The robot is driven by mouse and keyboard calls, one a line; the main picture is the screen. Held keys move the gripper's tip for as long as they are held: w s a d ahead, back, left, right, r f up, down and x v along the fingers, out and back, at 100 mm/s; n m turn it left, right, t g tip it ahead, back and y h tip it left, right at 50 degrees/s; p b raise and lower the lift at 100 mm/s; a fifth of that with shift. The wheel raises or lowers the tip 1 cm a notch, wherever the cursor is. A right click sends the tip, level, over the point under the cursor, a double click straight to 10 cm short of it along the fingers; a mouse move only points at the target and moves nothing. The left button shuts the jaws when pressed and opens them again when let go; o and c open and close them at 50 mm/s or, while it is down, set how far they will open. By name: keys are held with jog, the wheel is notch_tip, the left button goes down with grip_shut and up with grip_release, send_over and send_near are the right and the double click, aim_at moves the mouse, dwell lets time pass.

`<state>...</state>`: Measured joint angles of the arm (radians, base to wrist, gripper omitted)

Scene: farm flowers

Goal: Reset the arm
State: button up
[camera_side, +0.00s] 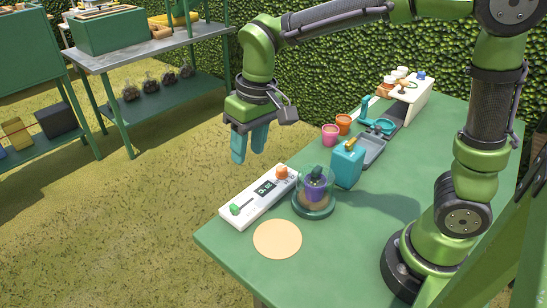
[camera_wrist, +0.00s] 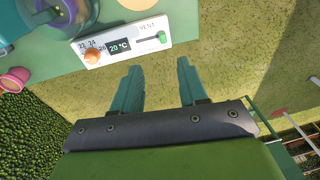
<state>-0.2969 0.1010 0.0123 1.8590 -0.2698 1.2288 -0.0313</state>
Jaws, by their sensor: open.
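My gripper (camera_side: 249,143) is in the air beyond the far left edge of the green table (camera_side: 225,240), above the grass. Its two teal fingers are apart with nothing between them. In the wrist view my gripper (camera_wrist: 158,85) points past the table edge, with grass between the fingers. Nearest to it is the white control panel (camera_side: 258,196) with an orange knob, a green slider and a small display, which reads 20 °C in the wrist view (camera_wrist: 120,46). The gripper is apart from the panel.
A glass container (camera_side: 314,200) holds a purple pot. Beside it are a teal watering can (camera_side: 348,164), pink (camera_side: 330,134) and orange (camera_side: 343,123) pots, a grey tray (camera_side: 371,150) and a white rack (camera_side: 410,95). A round tan mat (camera_side: 277,239) lies in front. A metal side table (camera_side: 150,52) stands at left.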

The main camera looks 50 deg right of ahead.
jog(key=s+d+r+m+t, duration=0.3)
jog(key=s+d, duration=0.6)
jog(key=s, duration=0.3)
jog(key=shift+s+d+r+m+t+y, duration=0.35)
jog(key=shift+r+t, duration=0.3)
jog(key=shift+t, duration=0.75)
